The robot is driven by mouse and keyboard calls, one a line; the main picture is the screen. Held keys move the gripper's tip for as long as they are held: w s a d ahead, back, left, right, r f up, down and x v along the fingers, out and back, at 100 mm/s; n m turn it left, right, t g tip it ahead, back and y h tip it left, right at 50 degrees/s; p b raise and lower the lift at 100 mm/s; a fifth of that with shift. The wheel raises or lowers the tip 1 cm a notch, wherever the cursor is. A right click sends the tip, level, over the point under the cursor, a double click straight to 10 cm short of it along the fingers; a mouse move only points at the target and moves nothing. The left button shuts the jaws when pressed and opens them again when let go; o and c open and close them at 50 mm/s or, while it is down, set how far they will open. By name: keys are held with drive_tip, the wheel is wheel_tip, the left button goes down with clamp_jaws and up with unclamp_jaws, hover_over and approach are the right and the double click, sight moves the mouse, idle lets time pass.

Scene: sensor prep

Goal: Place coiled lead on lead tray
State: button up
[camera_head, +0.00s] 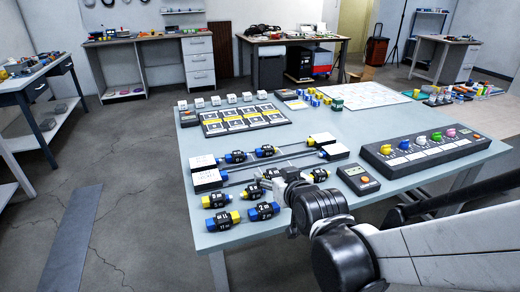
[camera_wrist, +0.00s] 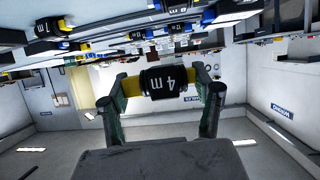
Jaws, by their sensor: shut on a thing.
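A coiled lead (camera_wrist: 163,82), black in the middle with yellow ends and marked "4 m", is between the fingers of my gripper (camera_wrist: 163,88) in the wrist view. The fingers are shut on its two sides. In the head view my gripper (camera_head: 280,180) is over the near part of the grey table, and my arm partly hides what it holds. A black tray (camera_head: 212,131) with yellow-and-white cards lies farther back; I cannot tell which tray is the lead tray.
Black blocks with white tops (camera_head: 207,180) are joined by rods, with leads around them. A control panel (camera_head: 424,150) with coloured knobs and a small handheld device (camera_head: 358,179) lie to the right. A white sheet (camera_head: 362,95) and small parts sit at the back.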

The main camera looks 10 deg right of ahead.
drive_tip(key=w+d+f+b, duration=0.1)
drive_tip(key=w+d+f, duration=0.1)
drive_tip(key=w, duration=0.1)
drive_tip(key=w+d+f+b, duration=0.1)
drive_tip(key=w+d+f, duration=0.1)
drive_tip(key=w, duration=0.1)
drive_tip(key=w+d+f+b, duration=0.2)
drive_tip(key=w+d+f, duration=0.1)
drive_tip(key=shift+w, duration=0.1)
drive_tip(key=shift+f+b, duration=1)
drive_tip(key=shift+f, duration=0.8)
drive_tip(key=shift+f, duration=0.15)
drive_tip(key=o, duration=1.2)
